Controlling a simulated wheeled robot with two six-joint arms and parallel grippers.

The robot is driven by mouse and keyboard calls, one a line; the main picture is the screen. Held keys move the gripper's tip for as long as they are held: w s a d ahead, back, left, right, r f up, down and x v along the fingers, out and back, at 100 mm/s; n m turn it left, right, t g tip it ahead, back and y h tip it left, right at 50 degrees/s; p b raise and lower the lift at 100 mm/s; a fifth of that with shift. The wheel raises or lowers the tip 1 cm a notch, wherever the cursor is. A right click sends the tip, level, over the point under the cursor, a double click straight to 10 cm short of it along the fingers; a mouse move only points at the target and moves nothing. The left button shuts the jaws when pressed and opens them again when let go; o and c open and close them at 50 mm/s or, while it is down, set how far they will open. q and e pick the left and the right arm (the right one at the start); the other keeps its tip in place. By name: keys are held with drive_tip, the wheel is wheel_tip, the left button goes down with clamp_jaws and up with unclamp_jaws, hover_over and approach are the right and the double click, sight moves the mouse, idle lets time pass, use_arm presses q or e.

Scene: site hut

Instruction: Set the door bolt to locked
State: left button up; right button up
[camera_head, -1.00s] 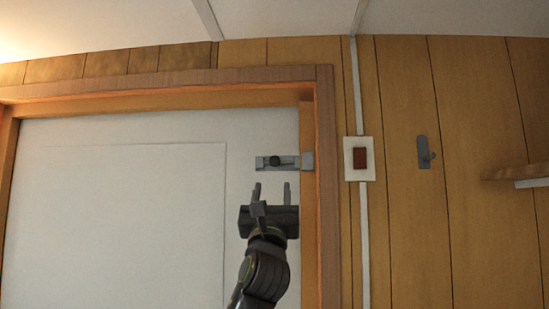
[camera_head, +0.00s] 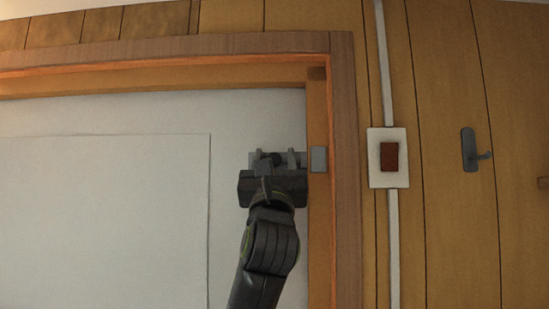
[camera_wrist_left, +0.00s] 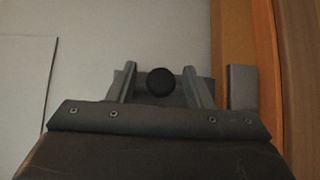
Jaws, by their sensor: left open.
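The door bolt (camera_head: 302,158) is a grey metal bolt near the right edge of the white door, with a round black knob (camera_head: 276,159). Its grey keeper (camera_head: 318,160) sits on the door frame just to the right. My left gripper (camera_head: 275,157) is open, with one finger on each side of the knob. In the left wrist view the knob (camera_wrist_left: 160,81) shows between the two fingers (camera_wrist_left: 162,84), with a gap on both sides. The keeper (camera_wrist_left: 242,87) is right of the right finger. The gripper hides part of the bolt. My right gripper is not in view.
The brown wooden door frame (camera_head: 346,220) runs down close to the right of the gripper. A white switch plate with a red-brown rocker (camera_head: 389,156) and a grey hook (camera_head: 472,150) are on the plank wall. The door surface left of the gripper is clear.

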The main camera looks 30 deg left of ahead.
use_arm(q)
drive_tip(key=shift+s+d+r, duration=0.15)
drive_tip(key=shift+s+d, duration=0.15)
drive_tip(key=shift+c, duration=0.9)
drive_tip(key=shift+a, duration=0.1)
clamp_jaws()
